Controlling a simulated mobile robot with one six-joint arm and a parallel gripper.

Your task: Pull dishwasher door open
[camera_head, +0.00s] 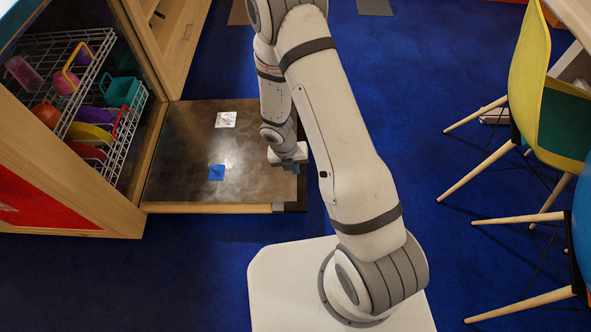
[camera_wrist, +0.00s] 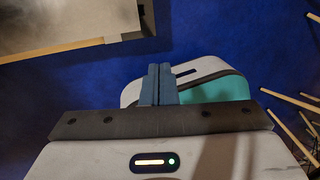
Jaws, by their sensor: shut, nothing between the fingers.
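The dishwasher door (camera_head: 180,170) is folded down flat, its dark inner face up, low over the blue floor. Its outer corner also shows in the wrist view (camera_wrist: 60,40) at the upper left. The dishwasher's open cavity with its racks stands at the left in the head view. My gripper (camera_head: 288,163) is over the door's outer right edge; I cannot tell if it touches the door. In the wrist view its two fingers (camera_wrist: 158,84) are together with nothing between them. The door's handle is not clearly visible.
White wire racks (camera_head: 85,125) hold several coloured dishes. A yellow and green chair (camera_head: 535,95) with wooden legs stands at the right. Wooden cabinets (camera_head: 180,40) are beyond the door. Blue floor (camera_head: 420,60) is clear between door and chair.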

